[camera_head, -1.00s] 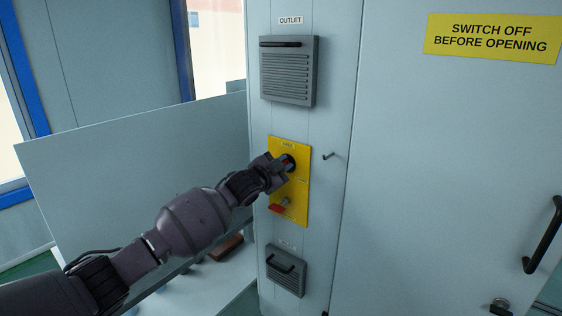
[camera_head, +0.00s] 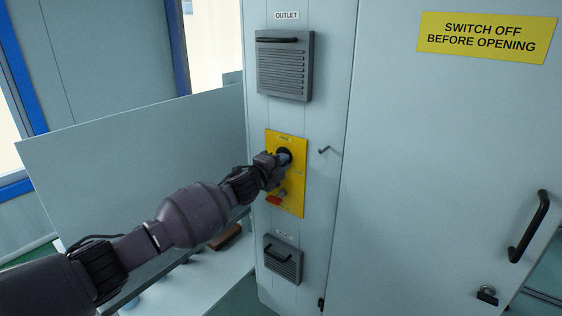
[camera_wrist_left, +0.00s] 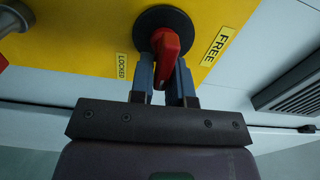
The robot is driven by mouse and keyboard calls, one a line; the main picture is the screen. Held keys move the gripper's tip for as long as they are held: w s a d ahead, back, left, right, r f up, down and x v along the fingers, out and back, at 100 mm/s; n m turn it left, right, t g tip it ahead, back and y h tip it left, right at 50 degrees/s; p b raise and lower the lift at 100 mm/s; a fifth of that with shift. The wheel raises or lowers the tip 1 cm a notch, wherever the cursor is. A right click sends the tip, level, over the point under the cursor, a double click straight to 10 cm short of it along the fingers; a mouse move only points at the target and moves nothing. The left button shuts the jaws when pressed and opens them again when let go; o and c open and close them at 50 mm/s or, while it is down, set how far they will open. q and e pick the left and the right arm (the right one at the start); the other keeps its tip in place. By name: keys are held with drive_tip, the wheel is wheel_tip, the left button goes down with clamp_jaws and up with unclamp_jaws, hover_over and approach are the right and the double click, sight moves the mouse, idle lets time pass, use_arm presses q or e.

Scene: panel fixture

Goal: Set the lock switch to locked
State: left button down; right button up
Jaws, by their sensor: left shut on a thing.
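The lock switch is a red knob (camera_wrist_left: 166,46) on a round black base (camera_wrist_left: 150,22), set in a yellow panel (camera_head: 298,190). In the left wrist view, the label LOCKED (camera_wrist_left: 122,66) is left of the knob and the label FREE (camera_wrist_left: 216,45) is right of it. The knob stands between the two labels. My left gripper (camera_head: 284,158) is at the upper part of the panel, its fingers (camera_wrist_left: 164,75) shut on the knob from both sides. In the head view the gripper hides most of the knob. My right gripper is not in view.
A second control with a red part (camera_head: 274,199) sits lower on the panel, close under my gripper. A small hook (camera_head: 325,150) sticks out to the right. Louvred vents are above (camera_head: 285,68) and below (camera_head: 283,262). A cabinet door handle (camera_head: 530,228) is far right.

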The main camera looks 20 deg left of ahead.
use_arm(q)
drive_tip(key=shift+f+m, duration=0.1)
drive_tip(key=shift+m, duration=0.2)
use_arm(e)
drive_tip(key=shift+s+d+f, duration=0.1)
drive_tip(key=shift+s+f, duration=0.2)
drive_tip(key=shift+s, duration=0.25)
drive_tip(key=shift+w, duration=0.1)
use_arm(q)
drive_tip(key=c, duration=1.2)
unclamp_jaws()
drive_tip(key=shift+o, duration=0.2)
drive_tip(key=v, duration=1.1)
drive_tip(key=shift+p, duration=0.4)
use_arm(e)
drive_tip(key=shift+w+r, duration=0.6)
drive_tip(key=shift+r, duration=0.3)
